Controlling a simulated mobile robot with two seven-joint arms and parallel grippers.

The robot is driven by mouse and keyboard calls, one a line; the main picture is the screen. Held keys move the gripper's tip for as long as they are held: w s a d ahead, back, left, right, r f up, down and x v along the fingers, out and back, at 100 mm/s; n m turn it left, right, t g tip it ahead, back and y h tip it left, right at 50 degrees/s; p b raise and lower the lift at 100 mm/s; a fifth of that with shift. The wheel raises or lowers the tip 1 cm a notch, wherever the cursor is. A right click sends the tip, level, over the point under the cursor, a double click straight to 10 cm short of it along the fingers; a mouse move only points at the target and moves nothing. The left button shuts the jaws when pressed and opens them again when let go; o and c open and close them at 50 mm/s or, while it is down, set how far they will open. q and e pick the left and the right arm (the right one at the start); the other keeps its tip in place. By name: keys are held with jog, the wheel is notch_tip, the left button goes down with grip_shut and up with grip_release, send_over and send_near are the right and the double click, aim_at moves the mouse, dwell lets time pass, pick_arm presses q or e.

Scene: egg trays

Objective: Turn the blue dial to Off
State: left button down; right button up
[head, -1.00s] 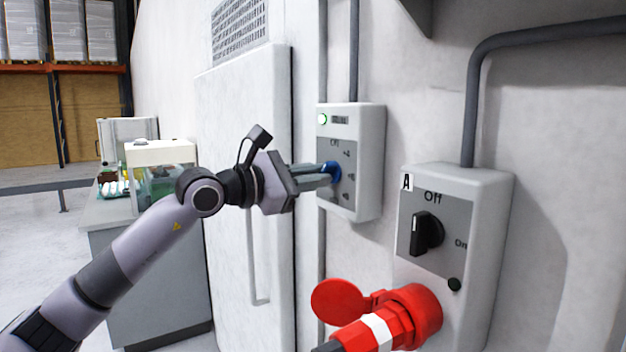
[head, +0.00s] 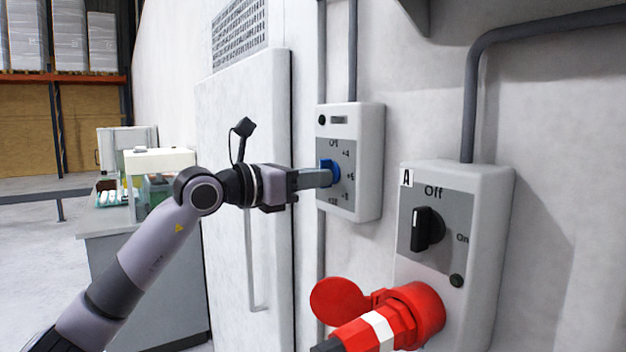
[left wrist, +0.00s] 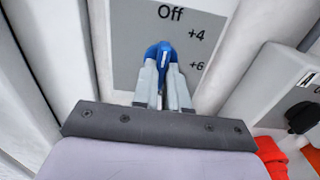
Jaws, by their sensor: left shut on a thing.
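The blue dial (head: 332,171) sits on the grey face of a white control box (head: 369,150) on the wall. It also shows in the left wrist view (left wrist: 163,53), where its white mark points up toward the printed "Off". Marks "+4" and "+6" are to its right. My left gripper (head: 328,177) is shut on the dial, with a finger on each side of it in the left wrist view (left wrist: 162,80). The small lamp (head: 322,119) at the top of the box is dark. My right gripper is not in view.
A second box (head: 490,200) with a black switch (head: 426,229) stands to the right. A red plug and socket (head: 415,310) stick out below. A tall white door (head: 240,130) is left of the dial. A grey bench (head: 150,270) stands farther left.

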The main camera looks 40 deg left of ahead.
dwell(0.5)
pick_arm(q)
jog(key=c, duration=1.2)
grip_release()
jog(key=shift+o, duration=0.2)
jog(key=b+v, duration=0.3)
jog(key=v, duration=0.4)
